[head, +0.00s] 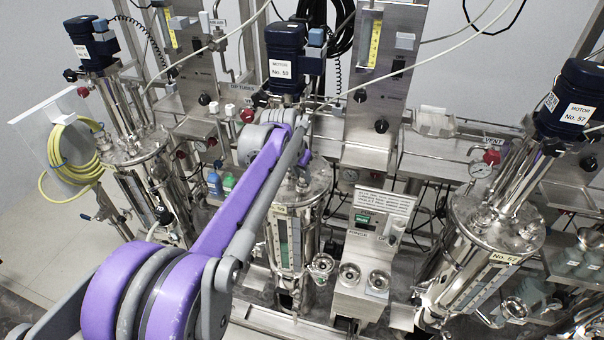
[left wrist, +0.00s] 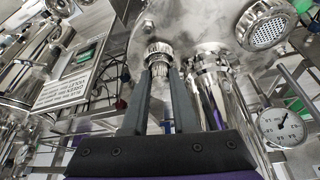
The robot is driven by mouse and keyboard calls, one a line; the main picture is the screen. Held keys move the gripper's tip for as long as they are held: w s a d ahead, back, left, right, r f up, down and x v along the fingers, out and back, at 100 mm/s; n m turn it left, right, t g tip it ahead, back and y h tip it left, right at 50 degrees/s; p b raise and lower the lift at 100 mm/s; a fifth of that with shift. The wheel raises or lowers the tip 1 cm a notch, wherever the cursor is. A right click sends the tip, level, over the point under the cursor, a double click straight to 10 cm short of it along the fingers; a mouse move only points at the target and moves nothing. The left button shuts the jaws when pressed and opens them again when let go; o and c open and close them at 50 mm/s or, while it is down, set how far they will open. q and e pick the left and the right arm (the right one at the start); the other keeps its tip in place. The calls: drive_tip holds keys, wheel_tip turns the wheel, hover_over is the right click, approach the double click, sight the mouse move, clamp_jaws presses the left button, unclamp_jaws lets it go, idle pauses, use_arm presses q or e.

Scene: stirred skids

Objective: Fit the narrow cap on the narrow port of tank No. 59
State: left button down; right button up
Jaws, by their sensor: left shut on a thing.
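Tank No. 59 (head: 318,187) is a steel vessel in the middle of the head view, under the motor marked No. 59 (head: 284,66). My purple left arm reaches from the lower left to its top and hides part of the lid. In the left wrist view my left gripper (left wrist: 162,72) is shut on a small ribbed metal cap (left wrist: 158,50), held between the fingertips. The shiny tank lid (left wrist: 200,48) lies close behind the cap. I cannot tell whether the cap touches a port; no narrow port shows clearly. My right gripper is not in view.
A round perforated metal fitting (left wrist: 266,27) and a pressure gauge (left wrist: 282,127) are right of the fingers. Tank No. 57 (head: 480,240) stands at the right, another tank (head: 140,165) at the left. A panel with a sign (head: 378,208) stands beside tank No. 59. Cables hang above.

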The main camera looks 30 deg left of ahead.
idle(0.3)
use_arm(q)
drive_tip(key=shift+c, duration=1.4)
unclamp_jaws()
wheel_tip(320, 180, up, 2)
drive_tip(key=shift+p, duration=0.5)
drive_tip(key=shift+r+p, duration=1.5)
drive_tip(key=shift+r, duration=1.55)
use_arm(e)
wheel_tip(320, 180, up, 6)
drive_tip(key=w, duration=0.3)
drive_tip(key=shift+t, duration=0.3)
use_arm(q)
drive_tip(key=shift+w+f, duration=0.1)
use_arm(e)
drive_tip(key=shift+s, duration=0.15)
